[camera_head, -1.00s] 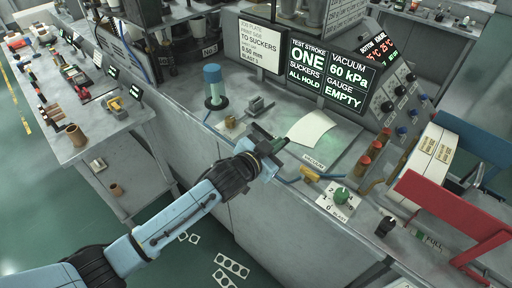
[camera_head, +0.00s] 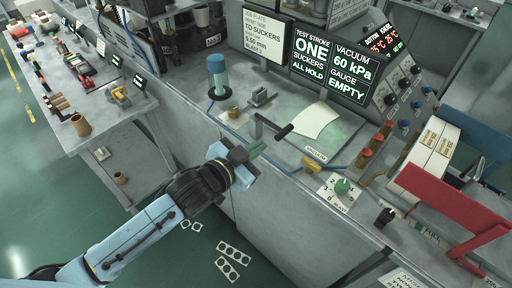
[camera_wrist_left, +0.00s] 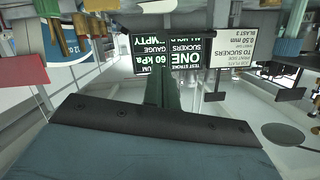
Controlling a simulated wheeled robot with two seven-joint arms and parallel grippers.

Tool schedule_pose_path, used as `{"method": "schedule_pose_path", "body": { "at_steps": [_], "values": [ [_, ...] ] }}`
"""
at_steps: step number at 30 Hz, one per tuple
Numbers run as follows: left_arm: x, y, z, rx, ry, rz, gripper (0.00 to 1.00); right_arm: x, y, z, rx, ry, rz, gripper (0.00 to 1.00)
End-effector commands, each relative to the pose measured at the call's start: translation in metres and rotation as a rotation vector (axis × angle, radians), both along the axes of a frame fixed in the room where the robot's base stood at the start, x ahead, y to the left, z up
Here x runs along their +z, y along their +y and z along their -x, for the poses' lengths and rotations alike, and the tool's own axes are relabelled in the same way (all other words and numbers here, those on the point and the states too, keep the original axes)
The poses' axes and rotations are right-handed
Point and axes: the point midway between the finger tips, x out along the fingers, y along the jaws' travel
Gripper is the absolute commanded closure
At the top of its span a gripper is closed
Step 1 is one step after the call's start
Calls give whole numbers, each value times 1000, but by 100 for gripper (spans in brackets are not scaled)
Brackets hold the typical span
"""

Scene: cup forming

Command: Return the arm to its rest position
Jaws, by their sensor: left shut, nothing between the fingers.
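My left arm (camera_head: 150,215) reaches in from the lower left in the head view. Its gripper (camera_head: 257,149) is shut and empty, in front of the bench's near edge. In the left wrist view the shut fingers (camera_wrist_left: 163,90) point toward the screens, which appear upside down. A black-handled lever (camera_head: 284,131) stands on the bench just beyond the fingertips, apart from them as far as I can tell. My right gripper is not in view.
A white sheet (camera_head: 314,120) lies on the bench top. A blue-capped cylinder (camera_head: 217,78), a green knob (camera_head: 342,187) and a red frame (camera_head: 452,205) stand around it. A side table (camera_head: 75,150) is at left. Green floor (camera_head: 60,215) is open at lower left.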

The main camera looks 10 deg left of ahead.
Motion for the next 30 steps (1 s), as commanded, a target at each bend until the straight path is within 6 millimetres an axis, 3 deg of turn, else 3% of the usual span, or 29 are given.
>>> {"method": "schedule_pose_path", "body": {
  "at_steps": [21,23,26,30],
  "values": [
    [-7,2,-1,7,10,-3,100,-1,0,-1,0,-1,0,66],
    [-22,6,-3,22,30,-10,100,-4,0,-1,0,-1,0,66],
    [-69,21,-8,67,94,-32,100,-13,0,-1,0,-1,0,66],
    [-169,56,-4,161,236,-79,100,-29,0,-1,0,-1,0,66]
  ]
}}
